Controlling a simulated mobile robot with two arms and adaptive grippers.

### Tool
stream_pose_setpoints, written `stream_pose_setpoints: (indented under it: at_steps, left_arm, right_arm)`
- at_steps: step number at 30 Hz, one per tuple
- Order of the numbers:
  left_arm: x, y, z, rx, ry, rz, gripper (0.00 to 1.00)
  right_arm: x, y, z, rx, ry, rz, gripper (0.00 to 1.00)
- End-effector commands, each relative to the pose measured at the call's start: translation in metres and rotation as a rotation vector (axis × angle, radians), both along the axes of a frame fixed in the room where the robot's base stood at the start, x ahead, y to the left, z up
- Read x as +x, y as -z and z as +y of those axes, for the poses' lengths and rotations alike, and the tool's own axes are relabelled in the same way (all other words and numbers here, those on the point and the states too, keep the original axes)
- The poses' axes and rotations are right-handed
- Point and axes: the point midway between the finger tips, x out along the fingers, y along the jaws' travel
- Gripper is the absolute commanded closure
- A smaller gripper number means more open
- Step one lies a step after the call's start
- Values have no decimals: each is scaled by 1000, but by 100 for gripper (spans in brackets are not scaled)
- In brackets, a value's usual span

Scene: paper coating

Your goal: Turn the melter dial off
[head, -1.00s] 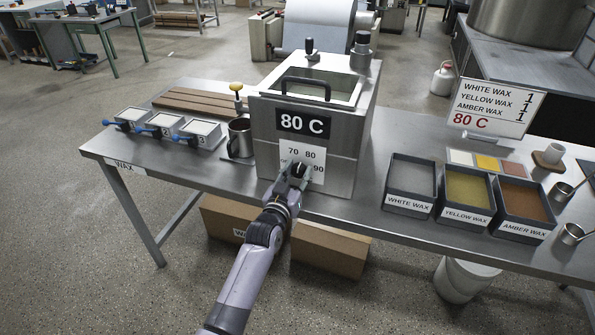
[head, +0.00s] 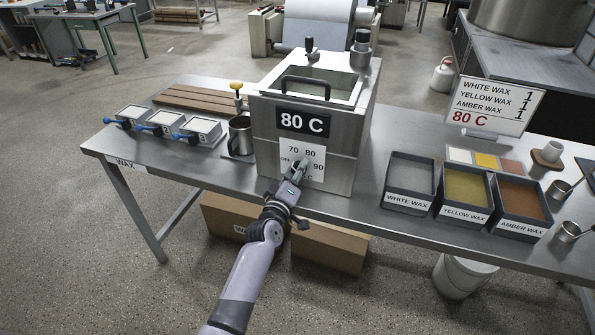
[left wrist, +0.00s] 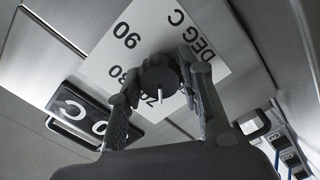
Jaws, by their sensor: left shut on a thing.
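The wax melter (head: 335,143) is a metal box with an 80 C display (head: 303,122) on its front. Below it is a white scale plate (head: 291,152) marked 70, 80 and 90; its left marking is hard to read. My left gripper (left wrist: 160,78) is shut on the round black dial (left wrist: 158,70), one finger on each side. The dial's white mark points near the 70 in the left wrist view. In the head view my left gripper (head: 299,169) covers most of the dial. My right gripper is not in view.
On the table (head: 215,178), a metal mug (head: 240,136) and small moulds (head: 163,124) stand left of the melter. Wax trays (head: 408,202) stand at its right. Cardboard boxes (head: 330,249) lie underneath. The sign (head: 494,108) reads 80 C.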

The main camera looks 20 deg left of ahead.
Motion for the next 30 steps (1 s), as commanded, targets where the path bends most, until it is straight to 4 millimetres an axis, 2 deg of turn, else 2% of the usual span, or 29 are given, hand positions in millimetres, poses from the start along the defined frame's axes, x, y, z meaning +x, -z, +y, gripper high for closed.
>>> stream_pose_setpoints:
  at_steps: [18, 30]
  left_arm:
    - [0, 1, 0, -546, 0, 19, 94]
    - [0, 1, 0, -719, 0, 25, 94]
  right_arm:
    - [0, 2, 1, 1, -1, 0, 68]
    - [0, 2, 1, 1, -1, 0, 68]
